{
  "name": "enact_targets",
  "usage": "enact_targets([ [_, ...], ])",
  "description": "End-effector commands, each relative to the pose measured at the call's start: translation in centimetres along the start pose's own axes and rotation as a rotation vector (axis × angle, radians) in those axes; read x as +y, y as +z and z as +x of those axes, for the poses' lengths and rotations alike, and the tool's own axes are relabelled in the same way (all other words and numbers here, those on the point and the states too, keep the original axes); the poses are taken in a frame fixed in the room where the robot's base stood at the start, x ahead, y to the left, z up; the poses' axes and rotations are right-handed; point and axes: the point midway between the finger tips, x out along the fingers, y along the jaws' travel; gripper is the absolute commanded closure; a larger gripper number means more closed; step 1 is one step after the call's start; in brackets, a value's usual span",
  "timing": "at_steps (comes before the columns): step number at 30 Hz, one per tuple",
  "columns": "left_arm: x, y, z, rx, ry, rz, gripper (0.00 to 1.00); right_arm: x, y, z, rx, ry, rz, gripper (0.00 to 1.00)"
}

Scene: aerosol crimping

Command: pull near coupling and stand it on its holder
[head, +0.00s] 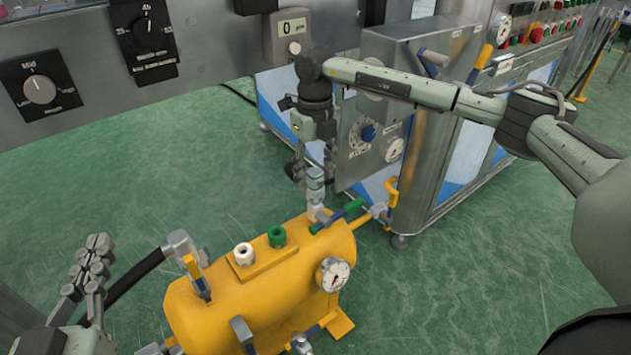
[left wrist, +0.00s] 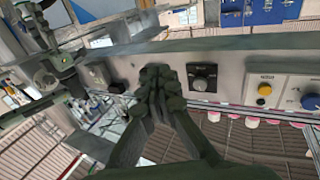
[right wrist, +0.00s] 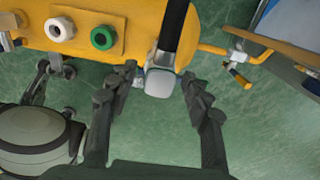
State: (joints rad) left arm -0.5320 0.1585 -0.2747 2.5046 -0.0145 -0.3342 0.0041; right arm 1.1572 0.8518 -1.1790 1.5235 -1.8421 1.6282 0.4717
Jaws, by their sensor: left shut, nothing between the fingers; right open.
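A silver coupling (head: 316,184) stands upright at the far right end of the yellow tank (head: 235,290). My right gripper (head: 300,170) points down beside its top. In the right wrist view, the open fingers (right wrist: 158,88) lie either side of a grey block (right wrist: 160,82) with a black hose-like part; no contact shows. Another silver elbow coupling (head: 180,243) with a black hose is at the tank's left end. White (head: 244,254) and green (head: 277,236) posts, apparently holders, stand bare on the tank's plate. My left gripper (head: 98,245) is shut and empty, left of the hose.
A green-handled valve (head: 338,215) and gauge (head: 333,273) are on the tank. A yellow-handled pipe (head: 391,190) leads to the steel cabinet (head: 425,150) behind. A grey panel with knobs (head: 40,89) spans the upper left. Green floor is clear between panel and tank.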

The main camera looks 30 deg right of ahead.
Motion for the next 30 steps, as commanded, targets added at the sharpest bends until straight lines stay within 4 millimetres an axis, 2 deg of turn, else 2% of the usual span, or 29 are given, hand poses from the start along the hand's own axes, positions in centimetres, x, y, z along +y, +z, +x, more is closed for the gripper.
enact_targets([
  [6, 0.4, -1.0, 0.0, 0.048, 0.007, -0.008, 1.00, 0.0, 0.0, 0.4, 0.000, 0.000, 0.000, 0.51],
  [30, 0.4, -1.3, 0.0, 0.052, 0.008, -0.007, 1.00, 0.0, 0.0, 0.4, 0.000, 0.000, 0.000, 0.51],
])
